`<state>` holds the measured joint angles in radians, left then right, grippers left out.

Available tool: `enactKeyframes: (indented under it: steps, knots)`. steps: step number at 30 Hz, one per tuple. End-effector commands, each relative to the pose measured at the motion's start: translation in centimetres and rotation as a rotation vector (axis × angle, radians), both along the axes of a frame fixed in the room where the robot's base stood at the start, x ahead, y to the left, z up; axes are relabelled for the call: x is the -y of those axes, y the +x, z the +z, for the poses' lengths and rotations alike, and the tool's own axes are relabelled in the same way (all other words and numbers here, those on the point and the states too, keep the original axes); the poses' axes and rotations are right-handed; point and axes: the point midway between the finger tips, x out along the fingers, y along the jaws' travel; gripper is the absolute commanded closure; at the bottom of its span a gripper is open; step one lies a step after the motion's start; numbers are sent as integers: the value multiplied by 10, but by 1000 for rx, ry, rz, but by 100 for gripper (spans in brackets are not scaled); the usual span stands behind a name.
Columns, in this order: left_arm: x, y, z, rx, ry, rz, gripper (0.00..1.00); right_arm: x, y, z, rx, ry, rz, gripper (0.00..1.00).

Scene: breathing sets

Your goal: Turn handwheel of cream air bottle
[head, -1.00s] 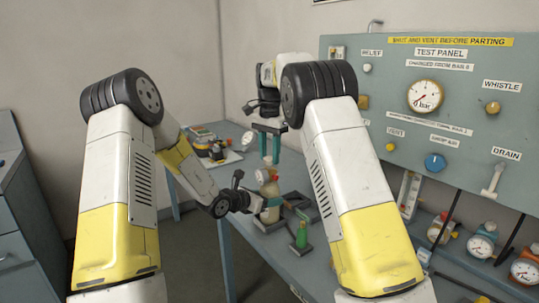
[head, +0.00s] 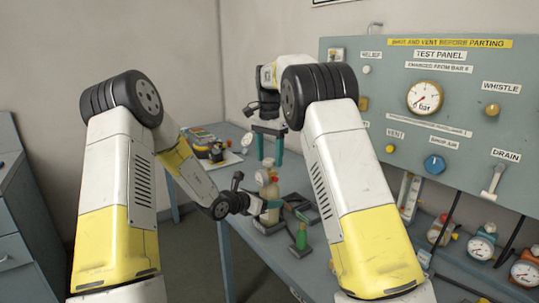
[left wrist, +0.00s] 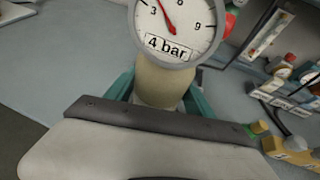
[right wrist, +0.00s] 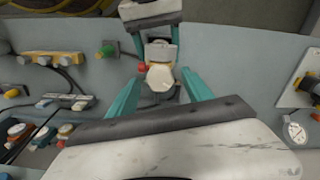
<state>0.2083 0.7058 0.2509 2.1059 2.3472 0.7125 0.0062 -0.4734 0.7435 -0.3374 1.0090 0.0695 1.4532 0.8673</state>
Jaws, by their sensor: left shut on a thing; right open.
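The cream air bottle (head: 268,189) stands upright on the bench. Its pale top, apparently the handwheel (right wrist: 160,77), shows in the right wrist view. A round gauge marked "4 bar" (left wrist: 174,30) sits on the bottle's upper part. My left gripper (head: 267,204) is shut on the bottle's body from the side; its teal fingers flank the cream body (left wrist: 160,82) in the left wrist view. My right gripper (head: 269,160) points down over the bottle, open. Its fingers stand either side of the handwheel in the right wrist view; I cannot tell whether they touch it.
Yellow and dark equipment (head: 208,146) lies at the bench's back left.

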Motion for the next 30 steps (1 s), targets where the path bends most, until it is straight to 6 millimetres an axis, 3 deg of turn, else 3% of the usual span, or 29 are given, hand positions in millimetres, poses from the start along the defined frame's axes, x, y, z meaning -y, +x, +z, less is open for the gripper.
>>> enactKeyframes:
  steps: [5,17,30]
  knots:
    - [0,0,0,0,0,0,100,0,1,12,3,1,0,41]
    - [0,0,0,-1,-1,0,100,0,2,91,4,1,-1,41]
    - [0,0,0,-1,-1,0,100,0,1,118,1,1,0,41]
